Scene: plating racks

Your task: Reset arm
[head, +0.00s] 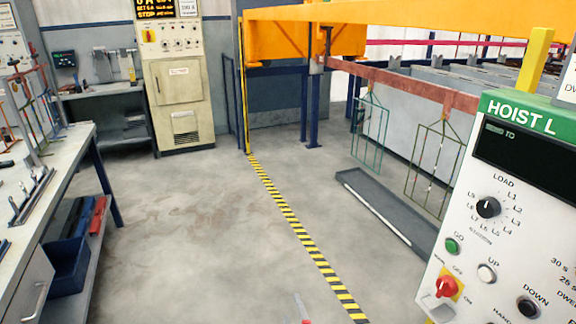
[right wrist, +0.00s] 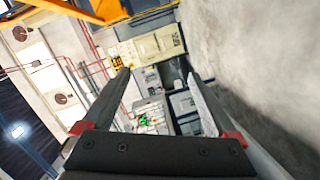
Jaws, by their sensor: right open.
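My right gripper (right wrist: 159,76) is open and empty in the right wrist view. Its two dark fingers stand well apart, with red pads near their bases and nothing between them but the distant room. In the head view only a small grey and red tip of my right gripper (head: 302,308) shows at the bottom edge, above the floor. The rest of that arm is out of the picture. My left gripper is in neither view.
A HOIST L control panel (head: 500,210) stands close on the right. A workbench (head: 70,165) runs along the left. A rack hangs from a reddish bar (head: 400,88) above a dark tray (head: 385,215). The floor between bench and striped line (head: 290,217) is clear.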

